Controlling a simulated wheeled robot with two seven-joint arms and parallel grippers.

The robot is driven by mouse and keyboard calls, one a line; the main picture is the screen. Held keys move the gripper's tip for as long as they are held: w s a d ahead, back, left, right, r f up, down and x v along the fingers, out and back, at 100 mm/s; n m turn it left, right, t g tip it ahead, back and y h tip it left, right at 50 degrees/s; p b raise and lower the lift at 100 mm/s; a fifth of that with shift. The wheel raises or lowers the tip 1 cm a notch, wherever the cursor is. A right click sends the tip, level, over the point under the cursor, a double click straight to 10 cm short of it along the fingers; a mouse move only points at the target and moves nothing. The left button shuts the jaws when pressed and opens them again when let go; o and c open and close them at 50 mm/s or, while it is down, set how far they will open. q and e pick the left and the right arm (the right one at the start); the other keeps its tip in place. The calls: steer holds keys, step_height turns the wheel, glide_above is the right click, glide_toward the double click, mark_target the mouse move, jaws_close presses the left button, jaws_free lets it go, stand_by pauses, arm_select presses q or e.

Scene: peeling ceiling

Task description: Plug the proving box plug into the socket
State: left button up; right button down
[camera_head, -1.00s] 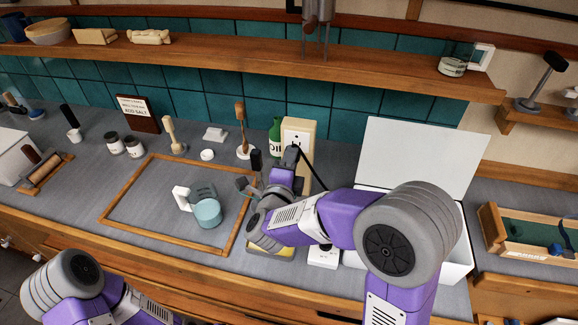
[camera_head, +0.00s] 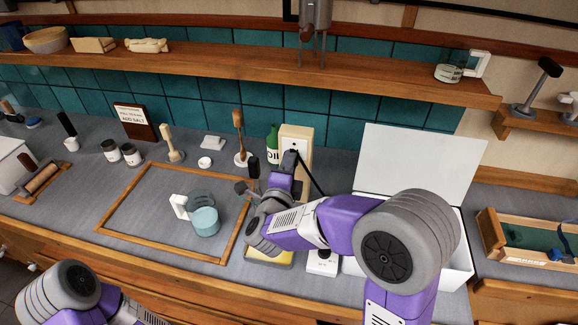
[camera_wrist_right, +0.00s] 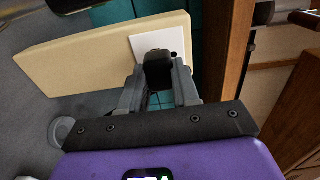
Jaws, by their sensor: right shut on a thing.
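My right gripper (camera_head: 288,170) is shut on the dark proving box plug (camera_wrist_right: 158,68), with the plug between its fingertips. The plug is up at the white socket plate (camera_wrist_right: 150,38) on a beige upright block, which stands by the back tiles (camera_head: 297,133). I cannot tell whether its prongs are inside the socket; the plug and fingers hide the contact. A black cord (camera_head: 310,172) runs from the plug down toward the white proving box (camera_head: 455,268), whose lid (camera_head: 420,160) stands open. My left arm shows at the lower left, its gripper out of view.
A green bottle (camera_head: 272,143) stands just left of the socket block. A wooden frame (camera_head: 125,193) with a jug (camera_head: 204,220) lies on the counter to the left. A shelf (camera_head: 230,72) runs above. The proving box stands close to my right arm.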

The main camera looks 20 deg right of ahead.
steer(key=shift+w+d, duration=0.25)
steer(key=shift+w, duration=0.05)
steer(key=shift+w+d+b, duration=0.35)
steer(key=shift+w, duration=0.25)
steer(key=c, duration=1.1)
jaws_free()
steer(key=o, duration=0.4)
steer(key=shift+w, duration=0.15)
steer(key=shift+c, duration=0.2)
steer(key=b+v, duration=0.1)
steer(key=v, duration=1)
steer(key=shift+s, duration=0.4)
